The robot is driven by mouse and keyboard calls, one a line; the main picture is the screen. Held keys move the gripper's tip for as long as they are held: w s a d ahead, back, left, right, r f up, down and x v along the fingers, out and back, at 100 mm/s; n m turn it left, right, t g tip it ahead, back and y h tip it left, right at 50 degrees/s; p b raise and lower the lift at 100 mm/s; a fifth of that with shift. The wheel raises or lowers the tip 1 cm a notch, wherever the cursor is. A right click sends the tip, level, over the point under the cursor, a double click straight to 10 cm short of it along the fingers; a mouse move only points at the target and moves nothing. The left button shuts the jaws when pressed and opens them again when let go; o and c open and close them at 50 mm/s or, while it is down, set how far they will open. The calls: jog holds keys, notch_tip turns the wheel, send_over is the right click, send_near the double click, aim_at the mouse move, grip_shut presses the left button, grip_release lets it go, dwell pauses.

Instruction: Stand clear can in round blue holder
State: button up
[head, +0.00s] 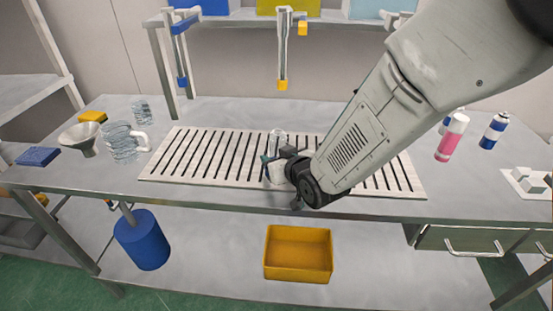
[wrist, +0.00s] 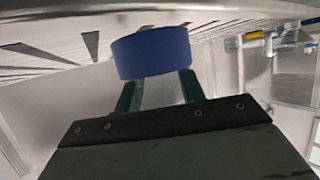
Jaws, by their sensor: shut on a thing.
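My gripper (head: 272,165) is low over the slatted board, near its middle. A clear can (head: 278,138) shows there with its rounded top above the jaws. It looks upright, and my arm hides part of it. The blue piece covers the fingertips. The jaws look shut on the clear can, whose body hardly shows in the wrist view. I cannot tell whether the can is fully seated in the holder.
The slatted board (head: 200,158) fills the bench middle. Clear jugs (head: 120,145) and a funnel (head: 82,138) stand left. Tools (head: 283,50) hang overhead. A yellow bin (head: 298,255) sits on the lower shelf.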

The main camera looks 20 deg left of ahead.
jog(key=o, duration=1)
jog(key=shift+s+d+f, duration=0.15)
jog(key=shift+f, duration=0.25)
jog(key=shift+c, duration=0.2)
jog(key=shift+d, duration=0.1)
jog(key=v, duration=1.1)
jog(key=shift+s+d+r, duration=0.15)
jog(key=shift+s+r, duration=0.1)
jog(key=shift+r, duration=0.15)
jog(key=d+r+m+g+h, duration=0.1)
jog(key=d+r+m+h, duration=0.25)
jog(key=d, duration=0.85)
jog(key=d+r+m+g+h, duration=0.15)
jog(key=d+r+h, duration=0.25)
jog(key=d, duration=0.9)
jog(key=s+d+r+m+g+h, duration=0.1)
jog(key=s+d+r+m+g, duration=0.1)
jog(key=s+d, duration=0.4)
jog(key=s+d+r+m+g+h, duration=0.1)
jog(key=s+d, duration=0.5)
jog(key=s, duration=0.6)
jog(key=shift+s+r+m+g, duration=0.35)
jog(key=shift+r+m+g, duration=0.4)
jog(key=shift+g, duration=0.5)
jog(key=shift+d+h, duration=0.15)
jog(key=shift+h, duration=0.1)
